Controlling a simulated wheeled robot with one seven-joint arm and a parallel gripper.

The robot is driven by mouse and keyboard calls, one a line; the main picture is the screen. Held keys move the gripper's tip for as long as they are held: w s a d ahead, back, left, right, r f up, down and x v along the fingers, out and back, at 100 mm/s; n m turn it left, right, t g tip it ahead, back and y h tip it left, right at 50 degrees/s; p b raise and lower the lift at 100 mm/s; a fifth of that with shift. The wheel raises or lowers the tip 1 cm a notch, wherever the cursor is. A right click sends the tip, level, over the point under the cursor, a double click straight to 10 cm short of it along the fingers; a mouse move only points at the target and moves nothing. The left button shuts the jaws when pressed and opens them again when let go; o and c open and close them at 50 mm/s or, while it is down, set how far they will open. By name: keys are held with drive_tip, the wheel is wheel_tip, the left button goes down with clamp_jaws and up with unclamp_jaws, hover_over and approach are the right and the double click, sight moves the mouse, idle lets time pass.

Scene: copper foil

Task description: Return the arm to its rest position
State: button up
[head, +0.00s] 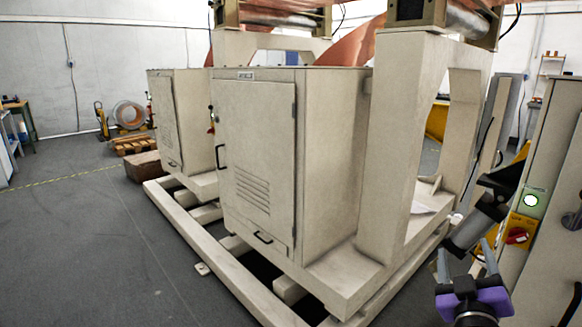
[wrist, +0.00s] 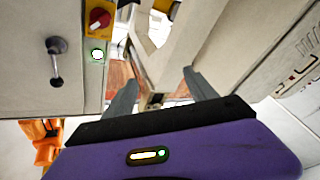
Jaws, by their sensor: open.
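My gripper (head: 465,254) is at the lower right of the head view, a purple body with two grey fingers pointing up. The fingers stand apart with nothing between them. In the wrist view the two fingertips (wrist: 158,78) are spread, with the purple body across the bottom. The arm's far links are partly hidden.
A large beige machine cabinet (head: 255,150) on a frame fills the middle. Close right, a panel carries a red knob (head: 517,236) and a lit green button (head: 531,200); the knob also shows in the wrist view (wrist: 99,19). Open grey floor (head: 90,240) lies at left.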

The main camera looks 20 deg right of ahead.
drive_tip(key=s+a+f+n+t+y+p, duration=0.1)
drive_tip(key=s+a+f+y, duration=0.15)
drive_tip(key=a, duration=0.35)
drive_tip(key=s+a+f+n+t+y+p, duration=0.1)
drive_tip(key=s+a+t+y+p, duration=0.2)
drive_tip(key=a, duration=0.4)
drive_tip(key=s+a+f+y, duration=0.1)
drive_tip(key=s+a+y, duration=0.2)
drive_tip(key=s+a, duration=0.25)
drive_tip(key=s+a+g+y+p, duration=0.2)
drive_tip(key=s+a, duration=0.3)
drive_tip(key=s, duration=0.5)
drive_tip(key=s+a+g+y+p, duration=0.2)
drive_tip(key=s+a, duration=0.4)
drive_tip(key=s, duration=0.4)
drive_tip(key=shift+a+f+m+y+p, duration=0.15)
drive_tip(key=shift+m+y+p, duration=0.25)
drive_tip(key=shift+p, duration=0.75)
